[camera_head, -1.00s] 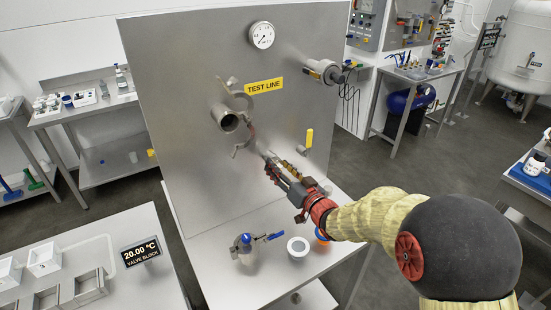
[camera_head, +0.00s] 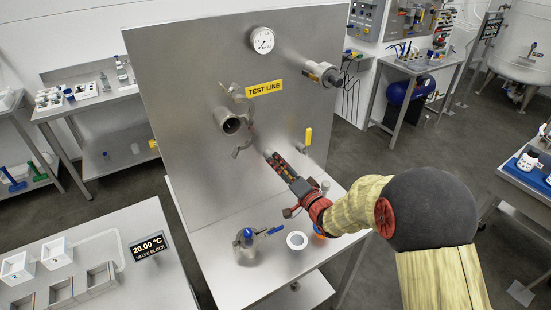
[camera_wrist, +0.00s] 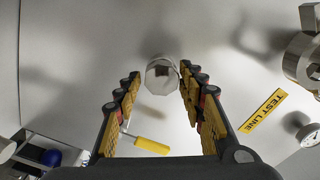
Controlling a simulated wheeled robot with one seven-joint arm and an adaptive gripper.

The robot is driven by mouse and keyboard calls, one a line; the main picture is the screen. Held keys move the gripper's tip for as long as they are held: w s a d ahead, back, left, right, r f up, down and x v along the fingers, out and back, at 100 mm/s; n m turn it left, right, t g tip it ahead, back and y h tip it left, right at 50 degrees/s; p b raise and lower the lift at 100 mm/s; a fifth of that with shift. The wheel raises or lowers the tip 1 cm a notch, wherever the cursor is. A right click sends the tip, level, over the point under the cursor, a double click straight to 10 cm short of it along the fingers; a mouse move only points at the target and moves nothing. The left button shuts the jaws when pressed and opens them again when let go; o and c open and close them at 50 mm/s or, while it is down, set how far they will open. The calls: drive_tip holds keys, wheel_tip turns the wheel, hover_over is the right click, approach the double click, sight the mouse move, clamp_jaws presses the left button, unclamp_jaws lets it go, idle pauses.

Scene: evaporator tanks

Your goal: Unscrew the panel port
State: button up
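The steel panel (camera_head: 200,60) stands upright with a yellow TEST LINE label (camera_head: 264,89). In the wrist view a faceted metal fitting with a dark square recess, seemingly the panel port (camera_wrist: 160,76), shows between my fingertips. My gripper (camera_wrist: 160,80) is open, its yellow-padded fingers on either side of the fitting; a gap shows at the left finger, and the right finger is very close. I cannot tell whether it touches. In the head view my gripper (camera_head: 267,153) points at the panel below the label and hides the fitting.
A yellow-handled valve (camera_head: 308,137) is right of my gripper; its handle (camera_wrist: 152,146) shows in the wrist view. An open pipe stub with a clamp (camera_head: 230,122) juts out at left. A blue-handled valve (camera_head: 246,240) and a white ring (camera_head: 297,240) lie on the bench below.

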drive_tip(key=m+p, duration=0.2)
drive_tip(key=m, duration=0.2)
drive_tip(key=shift+r+m+p, duration=0.1)
drive_tip(key=shift+m+p, duration=0.7)
drive_tip(key=shift+m, duration=0.4)
drive_tip(key=m+p, duration=0.1)
drive_tip(key=m, duration=0.1)
drive_tip(key=shift+m, duration=0.3)
drive_tip(key=shift+c, duration=0.9)
drive_tip(key=shift+f, duration=0.2)
drive_tip(key=c, duration=0.7)
clamp_jaws()
